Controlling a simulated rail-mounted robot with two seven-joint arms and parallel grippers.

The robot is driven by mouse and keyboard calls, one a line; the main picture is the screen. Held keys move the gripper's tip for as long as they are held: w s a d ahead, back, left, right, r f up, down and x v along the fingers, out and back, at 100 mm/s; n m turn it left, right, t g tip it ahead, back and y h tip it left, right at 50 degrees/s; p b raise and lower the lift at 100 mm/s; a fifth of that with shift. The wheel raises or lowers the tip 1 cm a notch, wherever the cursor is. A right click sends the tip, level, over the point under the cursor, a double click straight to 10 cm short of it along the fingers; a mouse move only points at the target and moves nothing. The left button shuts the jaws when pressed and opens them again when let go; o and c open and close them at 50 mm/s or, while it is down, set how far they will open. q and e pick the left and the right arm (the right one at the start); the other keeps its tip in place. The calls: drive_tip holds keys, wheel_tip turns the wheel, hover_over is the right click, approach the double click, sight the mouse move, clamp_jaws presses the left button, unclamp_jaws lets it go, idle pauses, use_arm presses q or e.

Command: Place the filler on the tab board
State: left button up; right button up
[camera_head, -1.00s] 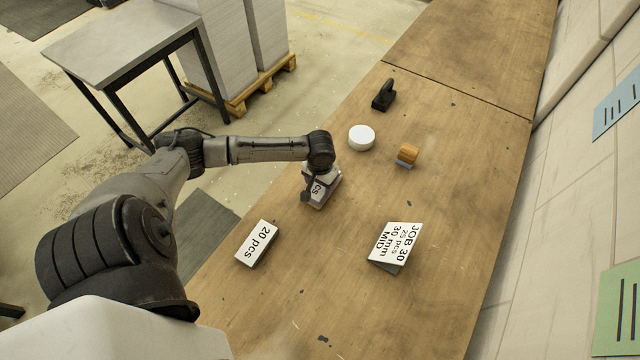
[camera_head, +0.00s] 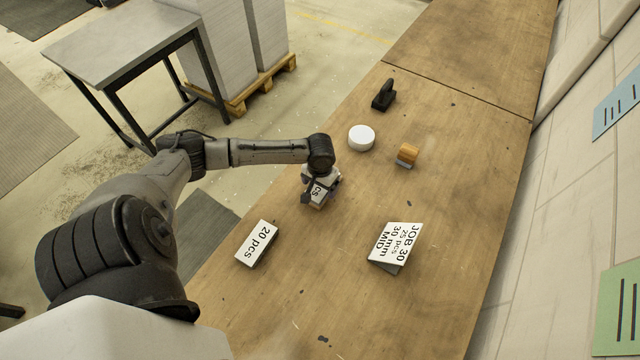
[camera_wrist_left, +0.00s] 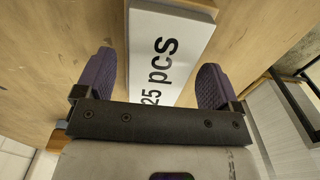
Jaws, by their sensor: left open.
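My left gripper (camera_head: 318,192) is over the left edge of the wooden bench and hides much of a white block. In the left wrist view, the block's printed top (camera_wrist_left: 168,50) reads "25 pcs". My two purple fingers (camera_wrist_left: 157,75) are open, one on each side of the block; I cannot tell whether they touch it. Another white block (camera_head: 257,243), marked "20 pcs", lies nearer on the bench. I cannot tell which thing is the filler or the tab board. My right gripper is not in view.
A job card (camera_head: 395,245) reading "JOB 30, 25 pcs, 30 mm, MID" stands on the bench. A white round disc (camera_head: 361,138), a wooden-topped block (camera_head: 408,153) and a black tool (camera_head: 384,96) are farther back. The middle of the bench (camera_head: 320,270) is clear.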

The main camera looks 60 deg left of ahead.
use_arm(q)
wheel_tip(320, 180, up, 12)
drive_tip(key=p, duration=0.2)
drive_tip(key=s+d+f+m, duration=0.2)
drive_tip(key=d, duration=0.3)
drive_tip(key=s+d+f+m+t, duration=0.1)
drive_tip(key=s+d+f+m, duration=0.1)
drive_tip(key=d, duration=0.4)
drive_tip(key=s+d+f+m+h, duration=0.1)
drive_tip(key=s+d+f, duration=0.2)
drive_tip(key=d+f, duration=0.1)
drive_tip(key=shift+s+d+f+m, duration=0.2)
drive_tip(key=shift+s+d+m, duration=0.15)
drive_tip(key=shift+d, duration=0.3)
drive_tip(key=shift+m+t, duration=0.7)
drive_tip(key=shift+m, duration=0.05)
drive_tip(key=s+d, duration=0.4)
drive_tip(key=d, duration=0.1)
drive_tip(key=shift+f, duration=0.1)
drive_tip(key=shift+m+t, duration=0.3)
drive_tip(key=shift+t, duration=0.3)
drive_tip(key=s+d, duration=0.1)
drive_tip(key=s+r, duration=0.1)
drive_tip(key=s, duration=0.1)
drive_tip(key=s+d+r, duration=0.1)
drive_tip(key=s, duration=0.1)
drive_tip(key=shift+d, duration=0.35)
drive_tip(key=shift+s+r+y, duration=0.35)
drive_tip(key=shift+s+y, duration=0.05)
drive_tip(key=shift+s, duration=0.05)
